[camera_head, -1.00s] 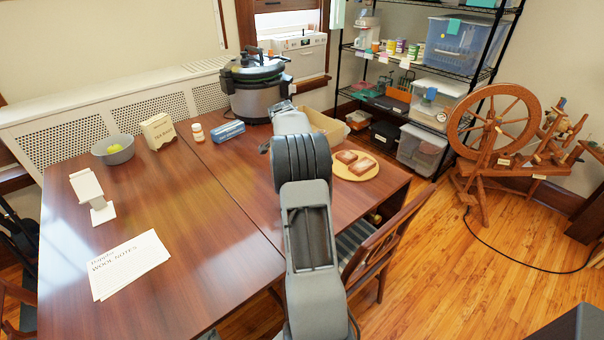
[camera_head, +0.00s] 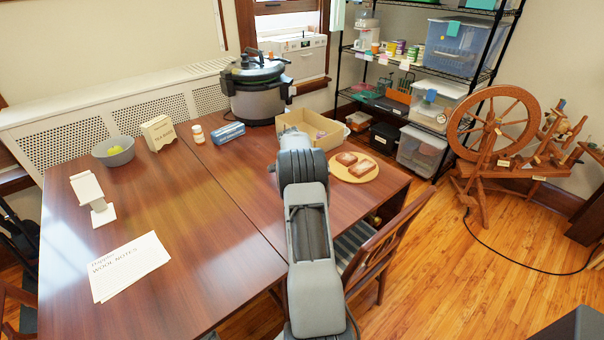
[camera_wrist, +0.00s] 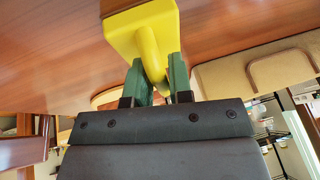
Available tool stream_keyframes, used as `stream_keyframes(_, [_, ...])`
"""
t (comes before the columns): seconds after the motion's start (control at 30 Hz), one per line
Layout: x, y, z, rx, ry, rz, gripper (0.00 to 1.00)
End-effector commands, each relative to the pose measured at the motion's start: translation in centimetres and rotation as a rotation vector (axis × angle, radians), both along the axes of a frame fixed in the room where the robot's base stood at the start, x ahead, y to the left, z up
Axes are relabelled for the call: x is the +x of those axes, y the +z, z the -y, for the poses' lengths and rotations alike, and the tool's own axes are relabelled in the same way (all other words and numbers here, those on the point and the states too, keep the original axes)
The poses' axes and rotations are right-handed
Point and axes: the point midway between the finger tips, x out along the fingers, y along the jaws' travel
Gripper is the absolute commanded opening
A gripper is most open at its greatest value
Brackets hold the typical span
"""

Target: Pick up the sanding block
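The sanding block (camera_wrist: 150,40) is yellow, with a broad flat part and a narrower grip part. It shows only in the wrist view, top centre, and my arm hides it in the head view. My gripper (camera_wrist: 160,72) has green fingers close on both sides of the grip part, and looks shut on it. I cannot tell whether the block touches the tabletop.
A cardboard box (camera_head: 313,130) stands behind my arm, with a round board (camera_head: 354,172) bearing brown slabs to its right. A pressure cooker (camera_head: 255,90), blue packet (camera_head: 228,132), bottle (camera_head: 198,134) and bowl (camera_head: 114,151) stand farther back.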

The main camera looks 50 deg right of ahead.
Motion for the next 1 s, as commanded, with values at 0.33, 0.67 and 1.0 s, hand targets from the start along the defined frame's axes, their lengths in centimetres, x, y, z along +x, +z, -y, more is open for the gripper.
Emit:
stream_keyframes(0.33, [0.0, -0.1, 0.0, 0.000, 0.000, 0.001, 0.10])
stream_keyframes(0.67, [0.0, 0.0, 0.0, -0.001, 0.000, 0.001, 0.00])
stream_keyframes(1.0, [0.1, 1.4, 0.1, -0.002, 0.000, 0.003, 0.00])
